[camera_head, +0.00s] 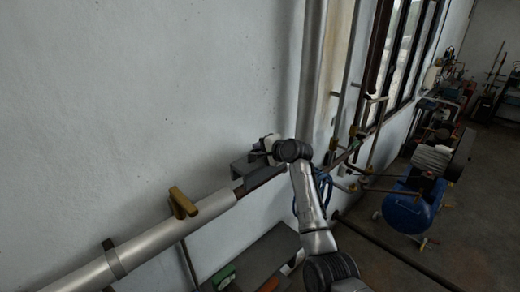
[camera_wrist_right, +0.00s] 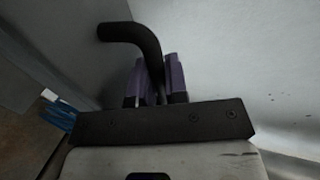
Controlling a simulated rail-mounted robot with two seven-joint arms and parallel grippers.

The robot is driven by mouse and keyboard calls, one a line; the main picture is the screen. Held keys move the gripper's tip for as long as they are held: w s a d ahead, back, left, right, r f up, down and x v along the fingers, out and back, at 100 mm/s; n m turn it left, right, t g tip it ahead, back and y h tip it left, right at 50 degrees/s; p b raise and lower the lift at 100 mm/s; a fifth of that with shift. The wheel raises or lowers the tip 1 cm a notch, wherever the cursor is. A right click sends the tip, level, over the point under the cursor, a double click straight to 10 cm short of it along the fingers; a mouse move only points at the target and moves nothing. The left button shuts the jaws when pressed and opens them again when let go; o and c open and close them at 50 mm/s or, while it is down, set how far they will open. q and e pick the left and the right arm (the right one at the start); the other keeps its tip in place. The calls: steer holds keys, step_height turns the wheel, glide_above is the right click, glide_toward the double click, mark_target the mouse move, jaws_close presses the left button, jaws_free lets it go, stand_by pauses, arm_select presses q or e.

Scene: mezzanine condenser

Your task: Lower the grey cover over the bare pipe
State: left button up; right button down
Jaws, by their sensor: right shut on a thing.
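The grey cover (camera_head: 242,168) is an angular, channel-like piece close to the wall, at the right end of the silver pipe run in the head view. Beneath it a short dark stretch of the bare pipe (camera_head: 239,190) shows; the rest is hidden by the cover and my arm. I cannot tell whether the cover touches the pipe. My right gripper (camera_head: 264,146) is at the cover's upper right. In the right wrist view its purple-padded fingers (camera_wrist_right: 157,82) are shut on a black bent handle (camera_wrist_right: 128,33). My left gripper is in neither view.
Silver cladding (camera_head: 150,243) with a brass-coloured valve handle (camera_head: 182,203) lies left of the cover. Vertical pipes (camera_head: 312,75) stand on the wall to the right. A blue tank (camera_head: 408,213) stands on the floor at right. A bench-like surface (camera_head: 262,258) is below.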

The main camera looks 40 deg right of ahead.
mark_target(260, 159)
steer(key=shift+r, duration=0.1)
stand_by(0.3)
steer(key=shift+p, duration=0.4)
steer(key=shift+p, duration=0.4)
stand_by(0.5)
steer(key=shift+f, duration=0.6)
steer(key=shift+f+b, duration=0.55)
steer(key=shift+f, duration=0.45)
steer(key=shift+f, duration=0.7)
steer(key=shift+f+b, duration=0.6)
steer(key=shift+f, duration=0.5)
